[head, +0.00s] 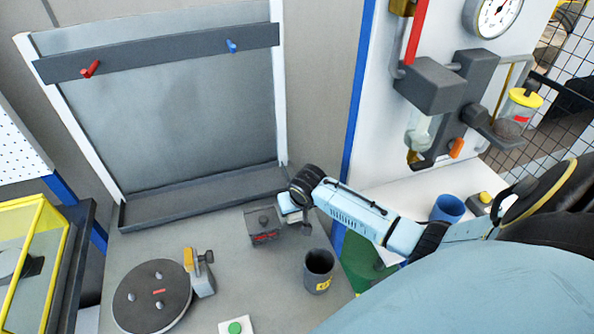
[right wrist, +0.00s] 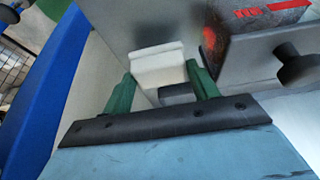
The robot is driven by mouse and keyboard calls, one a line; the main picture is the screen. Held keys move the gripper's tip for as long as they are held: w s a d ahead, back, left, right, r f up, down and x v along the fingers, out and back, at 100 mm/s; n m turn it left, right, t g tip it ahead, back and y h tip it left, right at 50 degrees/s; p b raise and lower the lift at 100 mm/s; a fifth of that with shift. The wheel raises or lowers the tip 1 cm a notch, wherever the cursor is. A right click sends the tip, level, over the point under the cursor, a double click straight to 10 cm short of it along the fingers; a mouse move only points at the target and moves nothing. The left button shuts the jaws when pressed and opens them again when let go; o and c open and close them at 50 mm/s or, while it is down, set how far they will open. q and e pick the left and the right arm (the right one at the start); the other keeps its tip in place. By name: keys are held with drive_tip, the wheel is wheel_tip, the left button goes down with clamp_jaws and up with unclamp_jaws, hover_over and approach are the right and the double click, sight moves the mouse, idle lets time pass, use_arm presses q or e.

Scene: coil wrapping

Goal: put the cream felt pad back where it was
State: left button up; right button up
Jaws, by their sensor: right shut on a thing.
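The cream felt pad (right wrist: 158,66) shows in the right wrist view as a pale block between the green fingers of my right gripper (right wrist: 162,92), which is shut on it. In the head view my right gripper (head: 297,213) is just right of a dark grey box with a knob and red marking (head: 262,228), near the back of the table; the pad is hard to make out there. In the wrist view this box (right wrist: 265,55) is close on the right. I cannot tell whether the pad touches the table. My left gripper is not in view.
A dark cup with a yellow label (head: 319,271) stands in front of my right gripper. A round dark turntable (head: 152,297) and a grey-yellow clamp-like device (head: 201,272) are at left. A green button (head: 236,327) is at front. A backboard (head: 160,110) with pegs rises behind.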

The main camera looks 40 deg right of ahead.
drive_tip(key=shift+f, duration=1.05)
drive_tip(key=shift+f, duration=0.1)
drive_tip(key=o, duration=0.6)
drive_tip(key=shift+s+a+r, duration=0.1)
drive_tip(key=shift+s+r, duration=0.05)
drive_tip(key=shift+r, duration=0.4)
drive_tip(key=p+v, duration=0.1)
drive_tip(key=v, duration=1)
drive_tip(key=shift+p, duration=0.3)
